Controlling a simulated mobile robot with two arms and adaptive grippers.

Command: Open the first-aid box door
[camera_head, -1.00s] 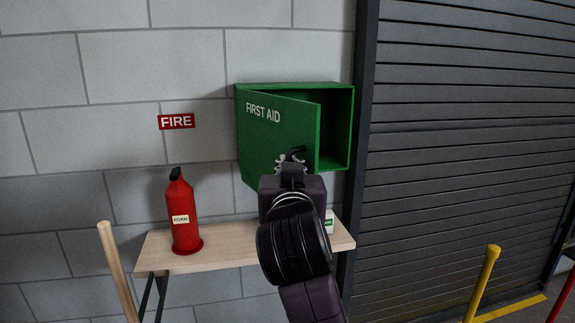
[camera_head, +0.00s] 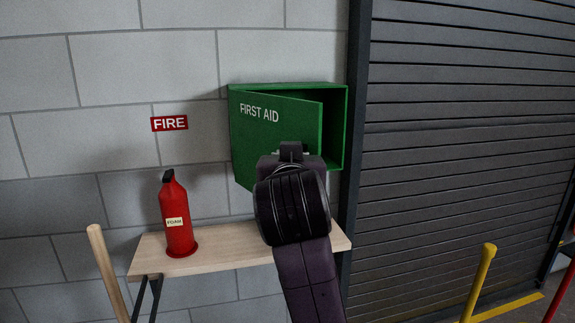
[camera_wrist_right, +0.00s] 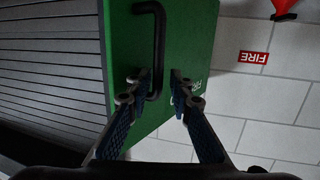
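The green first-aid box (camera_head: 336,128) hangs on the wall with its door (camera_head: 265,135) partly open. The door is hinged at the left, and a dark gap shows at its right edge. My right gripper (camera_head: 291,150) is in front of the door's lower part and hides the handle in the head view. In the right wrist view the black handle (camera_wrist_right: 159,40) stands off the green door. My right gripper (camera_wrist_right: 157,82) is open there, with one end of the handle between its fingers, close to the left finger. Contact is unclear. My left gripper is not in view.
A wooden shelf (camera_head: 215,243) under the box holds a red foam extinguisher (camera_head: 176,218). A FIRE sign (camera_head: 169,124) is on the block wall. A grey roller shutter (camera_head: 455,150) is at the right. A wooden pole (camera_head: 108,270) and a yellow post (camera_head: 480,280) stand in front.

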